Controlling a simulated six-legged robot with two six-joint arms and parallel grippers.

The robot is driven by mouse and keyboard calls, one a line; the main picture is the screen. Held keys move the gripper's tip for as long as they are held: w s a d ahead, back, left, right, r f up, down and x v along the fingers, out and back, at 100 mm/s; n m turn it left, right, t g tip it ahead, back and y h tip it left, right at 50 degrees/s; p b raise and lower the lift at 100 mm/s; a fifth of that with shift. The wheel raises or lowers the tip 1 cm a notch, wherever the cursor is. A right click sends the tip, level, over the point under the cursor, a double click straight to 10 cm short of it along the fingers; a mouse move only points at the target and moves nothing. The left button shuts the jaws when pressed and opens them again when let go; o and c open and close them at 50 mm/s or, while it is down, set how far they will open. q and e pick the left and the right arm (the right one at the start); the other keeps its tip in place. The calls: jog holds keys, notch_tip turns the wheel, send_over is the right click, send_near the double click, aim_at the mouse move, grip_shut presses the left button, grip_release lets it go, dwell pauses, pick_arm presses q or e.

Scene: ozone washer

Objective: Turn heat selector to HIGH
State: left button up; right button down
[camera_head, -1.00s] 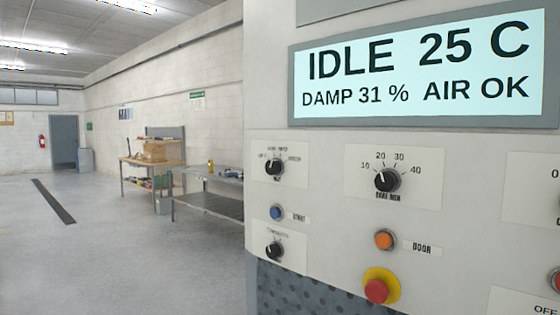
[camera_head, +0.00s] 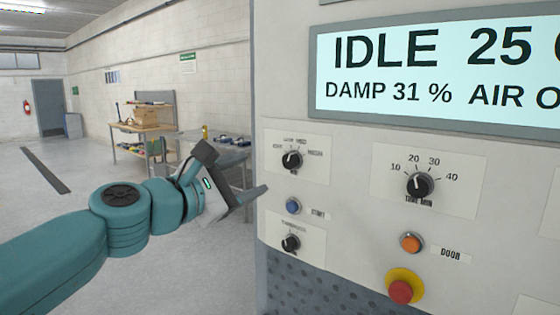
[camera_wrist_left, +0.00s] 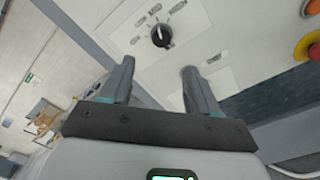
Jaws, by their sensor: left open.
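The white control panel (camera_head: 360,150) has a black knob (camera_head: 292,160) at upper left, a lower black knob (camera_head: 291,243) and a black dial marked 10 to 40 (camera_head: 420,185). Their small labels are too blurred to tell which is the heat selector. My left gripper (camera_head: 238,172) is open and empty, left of the panel and apart from the knobs. In the left wrist view a black knob (camera_wrist_left: 161,36) shows ahead, between the directions of the two fingertips (camera_wrist_left: 158,68). My right gripper is not in view.
A blue button (camera_head: 293,206) sits between the two left knobs. An orange button (camera_head: 411,242) and a red stop button on a yellow base (camera_head: 401,290) are to the right. The display (camera_head: 440,70) reads IDLE. A workbench (camera_head: 146,130) stands far behind; the floor at left is clear.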

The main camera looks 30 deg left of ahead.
aim_at(288, 162)
pick_arm(q)
jog(key=w, duration=0.3)
jog(key=w+p, duration=0.1)
jog(key=w, duration=0.2)
jog(key=w+d, duration=0.1)
jog(key=w, duration=0.3)
jog(key=shift+w, duration=0.1)
jog(key=shift+w+d+r, duration=0.1)
jog(key=shift+w, duration=0.2)
jog(key=shift+s, duration=0.1)
jog(key=shift+c, duration=0.9)
jog(key=c, duration=0.9)
